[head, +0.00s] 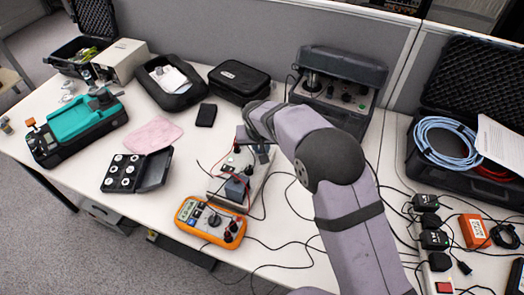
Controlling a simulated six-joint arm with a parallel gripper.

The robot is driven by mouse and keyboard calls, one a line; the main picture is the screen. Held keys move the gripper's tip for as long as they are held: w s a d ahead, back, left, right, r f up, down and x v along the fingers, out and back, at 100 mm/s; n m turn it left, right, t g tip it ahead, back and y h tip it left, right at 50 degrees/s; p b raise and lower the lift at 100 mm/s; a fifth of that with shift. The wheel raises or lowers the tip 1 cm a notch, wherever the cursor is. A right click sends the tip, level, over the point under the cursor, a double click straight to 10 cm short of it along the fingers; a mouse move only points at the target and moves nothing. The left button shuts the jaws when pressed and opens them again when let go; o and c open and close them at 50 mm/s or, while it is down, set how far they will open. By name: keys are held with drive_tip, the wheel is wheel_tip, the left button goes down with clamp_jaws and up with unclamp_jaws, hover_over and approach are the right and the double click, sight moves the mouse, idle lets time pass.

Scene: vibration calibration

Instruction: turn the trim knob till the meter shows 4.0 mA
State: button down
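The orange multimeter (210,222) lies on the front of the table with leads plugged into its right end. Its reading is too small to make out. Behind it a small dark unit (237,187) sits on a light base plate, with red and black leads around it. I cannot make out the trim knob for certain; it is too small or hidden by my arm. My gripper (263,155) points down above the back right of this unit. Its fingers are small and partly hidden, so I cannot tell whether they are open or touch anything.
A grey instrument case (340,88) stands behind my arm. A black case with blue cable (445,138) is at right, near power adapters and loose wires. At left are a box of round weights (130,171), a pink cloth (153,135) and a teal device (80,122).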

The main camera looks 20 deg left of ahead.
drive_tip(key=shift+a+m+b, duration=0.1)
drive_tip(key=shift+m+b, duration=0.35)
drive_tip(key=shift+m, duration=0.05)
drive_tip(key=c, duration=1.6)
unclamp_jaws()
drive_tip(key=shift+c, duration=0.2)
drive_tip(key=b+v, duration=0.1)
drive_tip(key=v, duration=0.6)
drive_tip(key=shift+r, duration=0.15)
drive_tip(key=shift+s, duration=0.1)
